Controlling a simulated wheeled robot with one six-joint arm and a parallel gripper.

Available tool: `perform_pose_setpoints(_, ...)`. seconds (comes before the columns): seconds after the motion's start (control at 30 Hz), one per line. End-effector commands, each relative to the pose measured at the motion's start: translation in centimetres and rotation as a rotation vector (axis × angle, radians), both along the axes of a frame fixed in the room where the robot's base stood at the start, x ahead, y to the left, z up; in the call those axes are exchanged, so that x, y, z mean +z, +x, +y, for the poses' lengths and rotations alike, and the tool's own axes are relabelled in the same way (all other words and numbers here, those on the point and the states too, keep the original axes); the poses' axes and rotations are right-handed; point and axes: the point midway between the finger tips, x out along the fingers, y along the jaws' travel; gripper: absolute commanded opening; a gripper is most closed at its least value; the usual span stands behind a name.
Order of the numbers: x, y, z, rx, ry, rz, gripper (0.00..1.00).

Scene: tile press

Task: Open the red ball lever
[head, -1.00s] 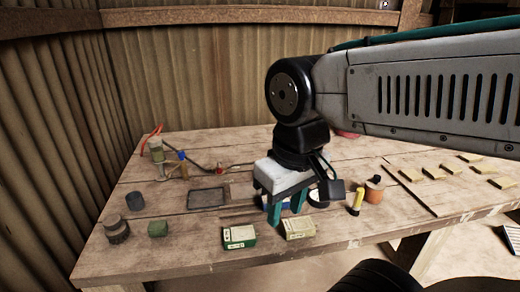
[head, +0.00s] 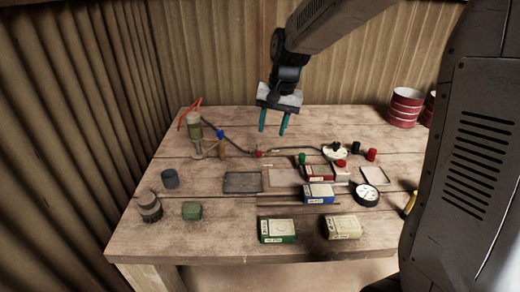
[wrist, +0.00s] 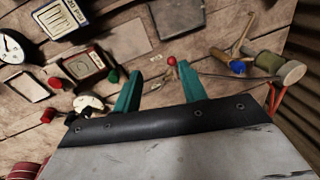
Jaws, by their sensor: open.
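The red ball lever (head: 258,153) shows as a small red ball on a thin fitting in the line of tubing at the back of the table. It also shows in the wrist view (wrist: 171,60), just beyond and between the fingertips. My gripper (head: 272,128) is open and empty, with its teal fingers pointing down above the back of the table, close to the red ball. In the wrist view my gripper (wrist: 160,67) has its two fingers apart, and nothing is between them. I cannot tell whether a finger touches the ball.
A tall green-and-clear cylinder (head: 194,128) with a blue knob (head: 220,134) beside it stands left. A white round part (head: 335,152) and red and black knobs stand right. A gauge (head: 367,193), a blue box (head: 318,194) and other boxes lie nearer the front.

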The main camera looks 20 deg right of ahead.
Motion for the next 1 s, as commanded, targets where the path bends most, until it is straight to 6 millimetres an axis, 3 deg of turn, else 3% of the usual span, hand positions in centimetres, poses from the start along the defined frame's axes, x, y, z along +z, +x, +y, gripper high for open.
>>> perform_pose_setpoints(0.1,-2.6,3.3,0.0,-0.049,0.018,0.013,0.42)
perform_pose_setpoints(0.27,-4.3,5.3,0.0,-0.082,0.028,0.016,0.42)
perform_pose_setpoints(0.7,-10.3,6.1,1.1,-0.087,0.030,0.019,0.42)
perform_pose_setpoints(1.0,-12.0,6.3,1.4,-0.087,0.029,0.015,0.42)
